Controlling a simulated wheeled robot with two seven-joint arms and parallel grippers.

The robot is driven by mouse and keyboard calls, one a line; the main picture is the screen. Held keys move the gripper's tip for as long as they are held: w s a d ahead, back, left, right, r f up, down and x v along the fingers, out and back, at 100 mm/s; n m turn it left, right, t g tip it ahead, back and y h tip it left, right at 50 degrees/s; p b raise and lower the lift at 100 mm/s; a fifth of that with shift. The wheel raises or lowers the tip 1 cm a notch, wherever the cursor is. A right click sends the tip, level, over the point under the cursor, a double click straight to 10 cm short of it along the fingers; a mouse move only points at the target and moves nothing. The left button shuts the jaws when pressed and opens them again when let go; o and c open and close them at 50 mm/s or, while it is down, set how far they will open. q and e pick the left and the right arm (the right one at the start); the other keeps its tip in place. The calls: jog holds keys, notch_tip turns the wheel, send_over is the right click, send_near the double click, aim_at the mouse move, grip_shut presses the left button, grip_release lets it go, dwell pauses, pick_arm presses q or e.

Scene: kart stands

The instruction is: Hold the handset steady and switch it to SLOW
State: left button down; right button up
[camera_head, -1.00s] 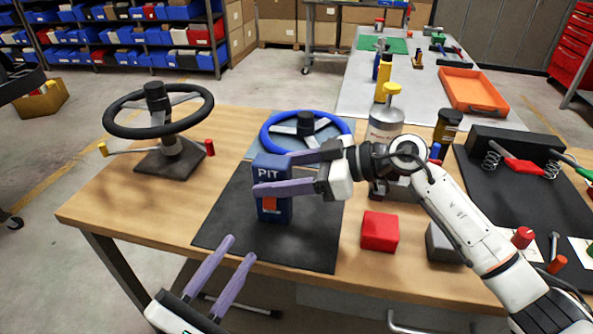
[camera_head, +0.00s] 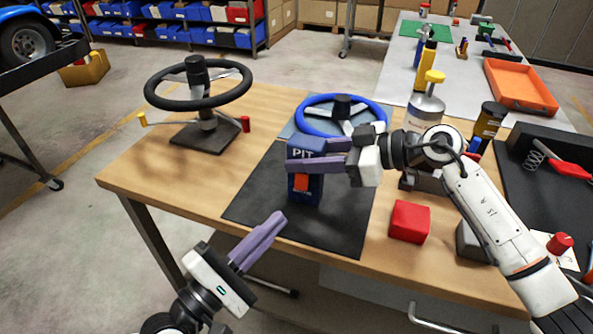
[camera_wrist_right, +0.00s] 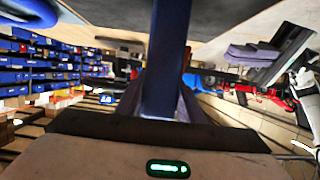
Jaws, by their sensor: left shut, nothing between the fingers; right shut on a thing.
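The blue handset (camera_head: 305,186), marked PIT, stands upright on the black mat (camera_head: 345,225). An orange switch (camera_head: 301,182) shows on its near face; its setting is too small to read. My right gripper (camera_head: 292,155) comes from the right and is shut on the handset's upper part, its purple fingers across the body. In the right wrist view the handset (camera_wrist_right: 165,60) is a dark blue bar between the fingers.
A black steering wheel (camera_head: 200,95) stands left on the table and a blue one (camera_head: 318,127) behind the handset. A red block (camera_head: 409,221) sits right of the mat, a silver canister (camera_head: 424,112) behind it. Bare wood (camera_head: 170,185) lies left of the mat.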

aim_at(302, 181)
pick_arm(q)
jog(key=w+d+r+m+g, duration=0.1)
jog(key=m, duration=0.2)
jog(key=w+d+r+m+g+h, duration=0.1)
jog(key=d+m+g, duration=0.1)
jog(key=m, duration=0.2)
jog(key=w+d+r+m+g, duration=0.1)
jog(key=m, duration=0.2)
jog(key=shift+d+r+g+h, duration=0.3)
jog(key=shift+r+g, duration=0.1)
jog(key=s+a+r+m+g+y, duration=0.1)
jog(key=a+r+m+g+y, duration=0.2)
jog(key=m, duration=1)
jog(key=s+a+r+m+g+y, duration=0.2)
jog(key=a+r+m+g+y, duration=0.2)
jog(key=m, duration=1)
notch_tip(302, 181, up, 3)
jog(key=shift+s+a+y, duration=0.15)
jog(key=shift+s+y, duration=0.1)
jog(key=shift+y, duration=0.35)
jog(key=x, duration=0.4)
jog(key=w+x, duration=0.1)
jog(key=x, duration=0.3)
jog(key=w+r+x, duration=0.1)
jog(key=x, duration=0.2)
jog(key=shift+w+d+f, duration=0.15)
jog(key=shift+d+f, duration=0.1)
jog(key=shift+f, duration=0.15)
jog(key=shift+w+d, duration=0.15)
jog(key=shift+w, duration=0.4)
